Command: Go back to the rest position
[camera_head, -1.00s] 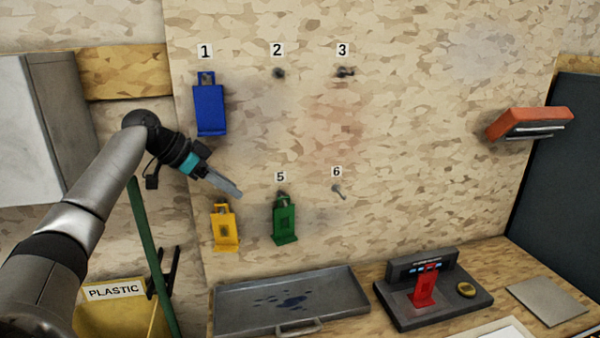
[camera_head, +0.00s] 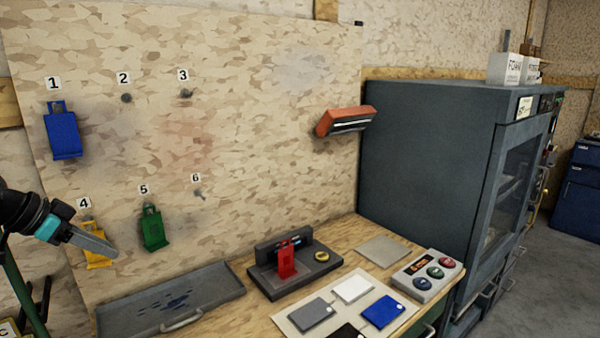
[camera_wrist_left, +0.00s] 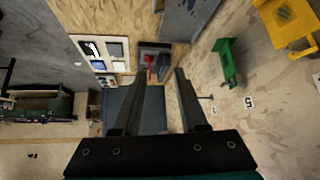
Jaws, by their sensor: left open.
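My left gripper (camera_head: 92,243) is at the left of the head view, in front of the board near the yellow tag holder (camera_head: 95,258) under label 4. It is open and empty. In the left wrist view its two fingers (camera_wrist_left: 154,100) stand apart with nothing between them held. A green holder (camera_head: 153,228) hangs under label 5 and a blue holder (camera_head: 62,135) under label 1. A red holder (camera_head: 287,260) stands on the dark grey fixture (camera_head: 262,282) on the bench. My right gripper is not in view.
A grey tray (camera_head: 220,278) lies on the bench below the board. A mat (camera_head: 290,322) with several flat cards and a button box (camera_head: 427,276) are to the right. An orange-topped holder (camera_head: 345,119) juts from the wall beside a large dark cabinet (camera_head: 430,165).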

